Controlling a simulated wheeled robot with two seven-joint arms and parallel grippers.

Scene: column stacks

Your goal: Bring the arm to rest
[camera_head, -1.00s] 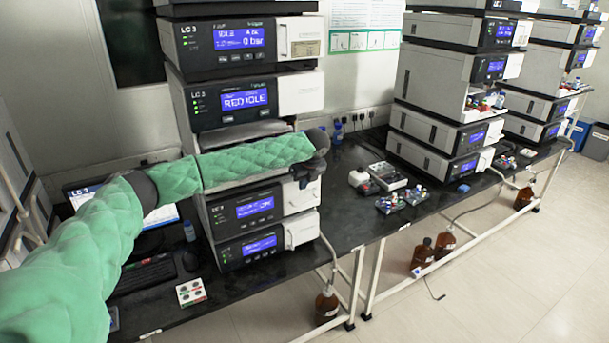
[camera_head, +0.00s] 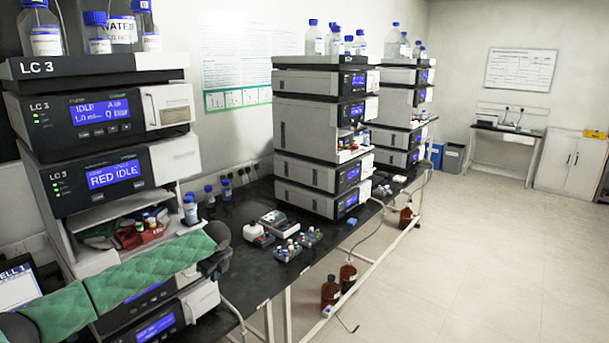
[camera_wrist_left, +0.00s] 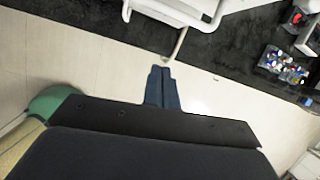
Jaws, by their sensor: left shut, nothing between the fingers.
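My left arm, in a green quilted cover (camera_head: 150,268), crosses the lower front of the nearest instrument stack (camera_head: 120,172) from the left in the head view. My left gripper (camera_head: 217,260) is dark and sits at the stack's right edge, partly hidden behind the arm's end. In the left wrist view its two blue-grey fingers (camera_wrist_left: 162,88) are together, with nothing between them. They show against the pale floor, just off the dark bench edge. My right gripper is in neither view.
The dark bench (camera_head: 240,285) carries vial racks (camera_head: 298,243), a small white device (camera_head: 254,231) and more stacks (camera_head: 318,140). Blue-capped bottles (camera_head: 190,208) stand behind the gripper. The floor (camera_head: 480,265) at right is open.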

